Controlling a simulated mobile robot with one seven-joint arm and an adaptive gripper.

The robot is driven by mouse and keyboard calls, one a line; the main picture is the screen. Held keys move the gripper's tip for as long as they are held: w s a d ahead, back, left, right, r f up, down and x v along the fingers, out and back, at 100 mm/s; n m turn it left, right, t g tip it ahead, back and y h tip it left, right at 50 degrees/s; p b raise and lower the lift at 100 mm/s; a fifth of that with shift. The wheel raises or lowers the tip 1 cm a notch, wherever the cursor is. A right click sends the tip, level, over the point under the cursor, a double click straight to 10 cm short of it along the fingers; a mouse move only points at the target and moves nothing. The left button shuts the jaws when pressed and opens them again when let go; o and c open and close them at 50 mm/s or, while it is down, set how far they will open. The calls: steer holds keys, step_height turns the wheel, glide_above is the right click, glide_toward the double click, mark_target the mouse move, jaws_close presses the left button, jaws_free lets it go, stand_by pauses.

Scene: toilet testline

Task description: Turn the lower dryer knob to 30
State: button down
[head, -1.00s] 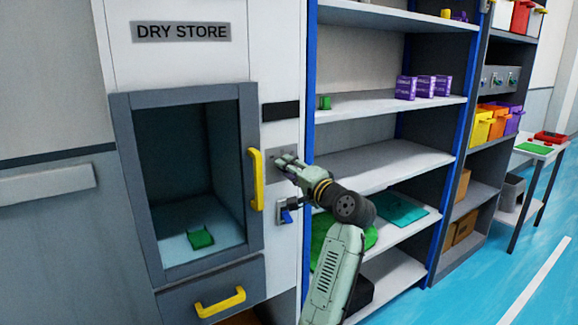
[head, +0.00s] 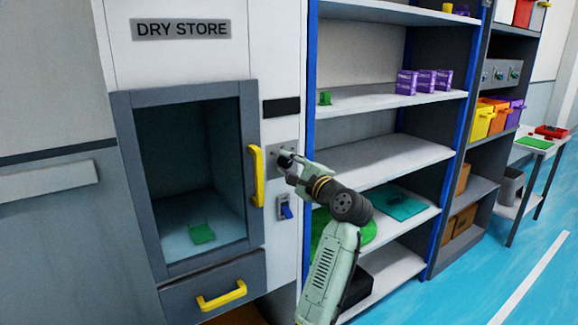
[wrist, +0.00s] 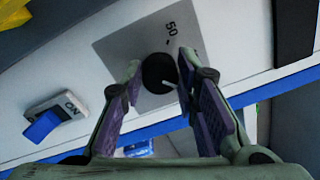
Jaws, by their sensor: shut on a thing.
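The dryer knob (wrist: 158,72) is a black round knob with a pale pointer line, on a grey plate marked 50 (wrist: 125,45) in the wrist view. The number 30 cannot be read there. My gripper (wrist: 160,75) has its two purple-padded fingers on either side of the knob and is shut on it. In the head view my gripper (head: 286,161) is at the grey plate (head: 272,158) on the white dryer front, right of the yellow door handle (head: 257,176), and partly hides the knob.
A blue ON switch (wrist: 42,126) sits close below the plate; it also shows in the head view (head: 286,211). The dryer door (head: 190,170) is closed, with a green item behind its glass. A blue-framed shelf unit (head: 309,80) stands immediately right.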

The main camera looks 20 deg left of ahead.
stand_by(0.4)
steer(key=c, duration=1.2)
jaws_free()
steer(key=shift+c, duration=0.2)
steer(key=v, duration=1.2)
